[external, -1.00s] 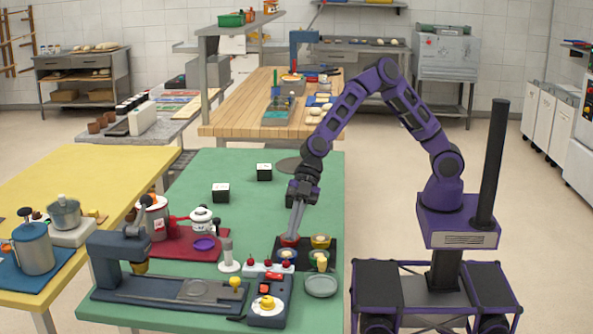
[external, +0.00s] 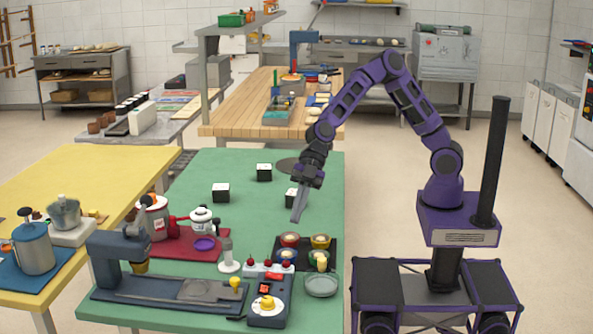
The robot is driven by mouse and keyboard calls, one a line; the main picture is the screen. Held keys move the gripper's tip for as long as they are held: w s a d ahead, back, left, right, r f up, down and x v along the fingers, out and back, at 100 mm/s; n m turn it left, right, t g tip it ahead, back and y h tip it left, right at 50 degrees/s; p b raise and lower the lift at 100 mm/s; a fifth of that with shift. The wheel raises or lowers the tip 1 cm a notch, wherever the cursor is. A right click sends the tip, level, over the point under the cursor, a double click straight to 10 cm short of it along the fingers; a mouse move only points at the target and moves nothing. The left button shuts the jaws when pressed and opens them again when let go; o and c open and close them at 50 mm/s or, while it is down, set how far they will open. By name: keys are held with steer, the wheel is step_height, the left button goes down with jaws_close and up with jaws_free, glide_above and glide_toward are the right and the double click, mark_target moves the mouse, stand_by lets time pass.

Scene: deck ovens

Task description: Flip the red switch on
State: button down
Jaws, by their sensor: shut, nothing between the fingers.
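My gripper (external: 296,219) is shut and empty, pointing down over the green table near its right side. It is apart from the small bowls below it. A grey control box (external: 258,318) stands at the table's front edge, below and left of my gripper in the picture.
Black-and-white cubes (external: 220,193) stand farther back. The middle of the green table (external: 250,215) is clear.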

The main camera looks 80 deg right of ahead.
steer(key=shift+w+a+r+p, duration=0.25)
steer(key=shift+w+p, duration=0.05)
steer(key=shift+w, duration=0.1)
steer(key=b, duration=0.1)
glide_above(271, 275)
steer(key=s+d, duration=0.2)
step_height(271, 275, down, 7)
steer(key=shift+s+r, duration=0.15)
steer(key=shift+r, duration=0.05)
steer(key=shift+w+f+b, duration=0.2)
steer(key=shift+w+f, duration=0.05)
steer(key=shift+f, duration=0.4)
steer(key=shift+w+f+b, duration=0.15)
steer(key=shift+w+f, duration=0.1)
steer(key=shift+f, duration=0.35)
steer(key=shift+w+f, duration=0.3)
steer(key=shift+f, duration=0.35)
steer(key=shift+w, duration=0.1)
steer(key=shift+w+f+g+p, duration=0.15)
steer(key=shift+f+g+p, duration=0.1)
steer(key=shift+g+p, duration=0.05)
steer(key=shift+f, duration=0.2)
